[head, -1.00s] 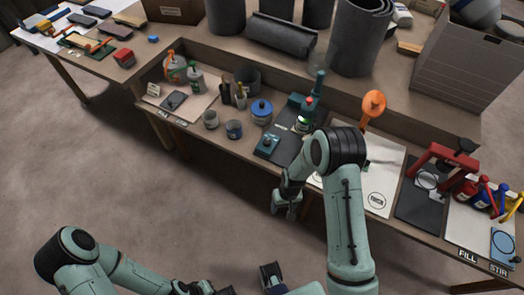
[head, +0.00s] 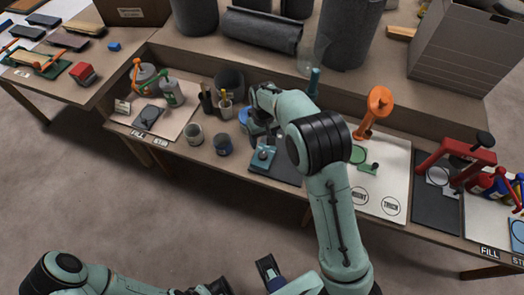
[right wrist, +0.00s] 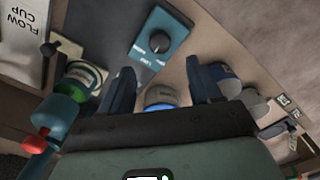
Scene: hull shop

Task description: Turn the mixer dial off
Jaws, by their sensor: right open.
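The mixer dial (head: 263,154) is a dark knob on a small teal box at the front of a dark mat, left of my right forearm. It also shows in the right wrist view (right wrist: 160,42), beyond the fingertips; its setting is too small to read. My right gripper (head: 256,122) is open and empty above the bench behind the dial, apart from it. The teal mixer stand (head: 314,80) is mostly hidden behind my arm. My left gripper (head: 243,279) is open at the bottom edge.
A blue cup (head: 222,145) and a grey cup (head: 194,134) stand left of the dial. A cup of brushes (head: 225,102) stands behind them. An orange-headed stand (head: 378,104) rises right of my arm.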

